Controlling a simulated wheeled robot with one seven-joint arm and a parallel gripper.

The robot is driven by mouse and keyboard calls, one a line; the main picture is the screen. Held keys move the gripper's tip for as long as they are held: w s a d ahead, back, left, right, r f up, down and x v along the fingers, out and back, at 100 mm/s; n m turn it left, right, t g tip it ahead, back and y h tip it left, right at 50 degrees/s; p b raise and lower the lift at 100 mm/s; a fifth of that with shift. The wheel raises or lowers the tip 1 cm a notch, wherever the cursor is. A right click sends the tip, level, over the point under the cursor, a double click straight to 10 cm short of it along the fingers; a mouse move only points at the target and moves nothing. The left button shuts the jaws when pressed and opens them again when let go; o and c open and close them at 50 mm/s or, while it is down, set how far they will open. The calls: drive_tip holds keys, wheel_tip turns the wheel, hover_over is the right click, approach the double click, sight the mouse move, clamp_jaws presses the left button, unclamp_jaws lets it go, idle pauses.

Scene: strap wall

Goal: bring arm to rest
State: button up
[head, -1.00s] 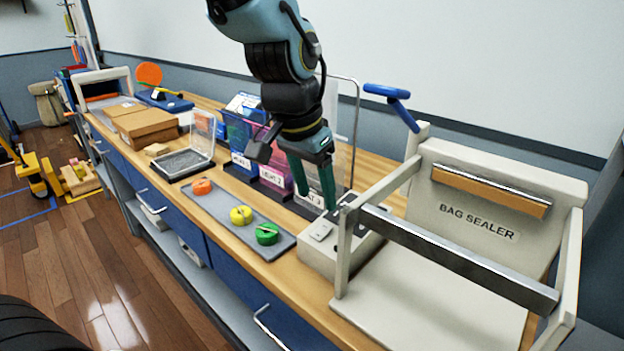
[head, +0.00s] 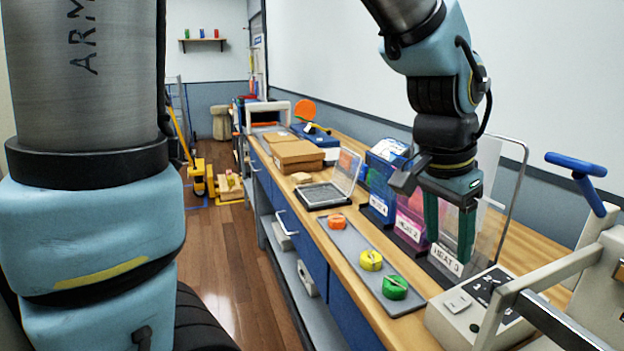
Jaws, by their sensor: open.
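My gripper (head: 449,250) hangs at the end of my arm over the workbench (head: 345,262), its two green fingers pointing down and apart, with nothing seen between them. It is in front of the clear panel and beside the bin labelled HEAT 3 (head: 446,262), which its fingers partly cover. I cannot tell whether the fingers touch the bin. My upper arm link fills the left of the head view.
A grey tray (head: 350,245) holds orange (head: 336,221), yellow (head: 371,260) and green (head: 395,287) rolls. The bag sealer (head: 598,275) stands at right. An open clear-lidded case (head: 322,195) and cardboard boxes (head: 297,154) lie farther back.

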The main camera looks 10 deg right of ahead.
drive_tip(key=w+a+f+n+y, duration=0.1)
drive_tip(key=w+a+f+n, duration=0.25)
drive_tip(key=w+a, duration=0.35)
drive_tip(key=w+a+f+n, duration=0.2)
drive_tip(key=w+a+n, duration=0.2)
drive_tip(key=a, duration=0.6)
drive_tip(key=a+f+n+y, duration=0.1)
drive_tip(key=a+f+n, duration=0.2)
drive_tip(key=a, duration=1.1)
drive_tip(key=shift+w+a+n+t+y, duration=0.15)
drive_tip(key=shift+w+n+t+y, duration=0.2)
drive_tip(key=shift+n, duration=0.9)
